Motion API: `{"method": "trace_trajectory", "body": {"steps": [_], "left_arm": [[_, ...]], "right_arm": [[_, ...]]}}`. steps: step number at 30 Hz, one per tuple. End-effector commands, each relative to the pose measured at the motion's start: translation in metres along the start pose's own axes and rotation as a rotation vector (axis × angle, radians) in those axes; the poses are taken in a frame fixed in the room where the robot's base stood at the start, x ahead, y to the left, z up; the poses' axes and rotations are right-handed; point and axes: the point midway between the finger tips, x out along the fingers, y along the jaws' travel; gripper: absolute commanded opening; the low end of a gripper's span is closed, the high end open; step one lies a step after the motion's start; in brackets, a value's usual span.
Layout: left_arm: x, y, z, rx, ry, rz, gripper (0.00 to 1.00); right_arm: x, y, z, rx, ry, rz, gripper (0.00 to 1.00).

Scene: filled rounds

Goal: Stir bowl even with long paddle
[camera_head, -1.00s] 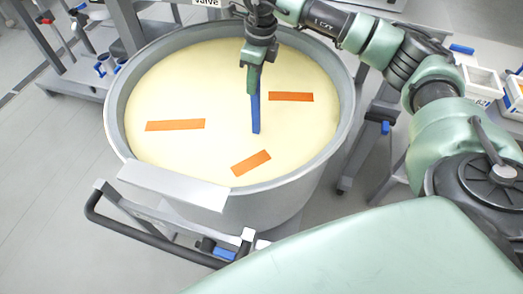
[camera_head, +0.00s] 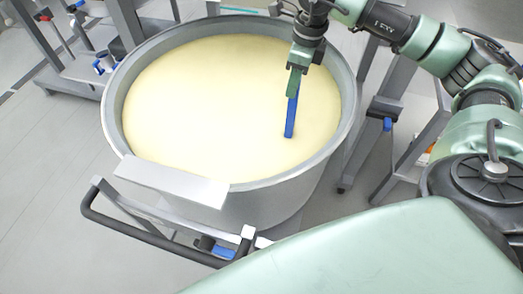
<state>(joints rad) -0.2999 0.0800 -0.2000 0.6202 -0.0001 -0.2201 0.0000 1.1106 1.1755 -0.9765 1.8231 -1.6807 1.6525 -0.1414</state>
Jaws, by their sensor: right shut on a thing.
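The bowl (camera_head: 270,206) is a large round grey vat filled nearly to the rim with a smooth pale yellow mass (camera_head: 200,110). Its surface looks even in colour. My right gripper (camera_head: 296,70) is above the right part of the bowl, shut on the long blue paddle (camera_head: 291,112). The paddle points down, slightly tilted, and its lower end meets the yellow surface. Whether part of it is below the surface is hard to tell. My left gripper is not in view.
A white flat ledge (camera_head: 172,181) is at the bowl's front left rim. A black handle bar (camera_head: 135,232) of the grey cart runs in front. Metal racks stand at the back left and on the right. Grey floor is free at the left.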

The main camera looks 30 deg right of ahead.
Motion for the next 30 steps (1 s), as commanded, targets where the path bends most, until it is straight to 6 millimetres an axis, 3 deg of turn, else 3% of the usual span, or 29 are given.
{"method": "trace_trajectory", "body": {"steps": [5, 23, 30], "left_arm": [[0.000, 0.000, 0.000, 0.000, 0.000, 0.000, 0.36], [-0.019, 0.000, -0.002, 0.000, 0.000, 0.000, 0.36], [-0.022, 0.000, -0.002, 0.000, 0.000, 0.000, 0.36]], "right_arm": [[-0.002, -0.003, -0.001, 0.000, -0.003, 0.000, 0.00], [0.007, -0.067, 0.082, 0.000, -0.003, -0.001, 0.00], [0.010, -0.061, 0.096, -0.006, -0.002, 0.000, 0.00]]}}
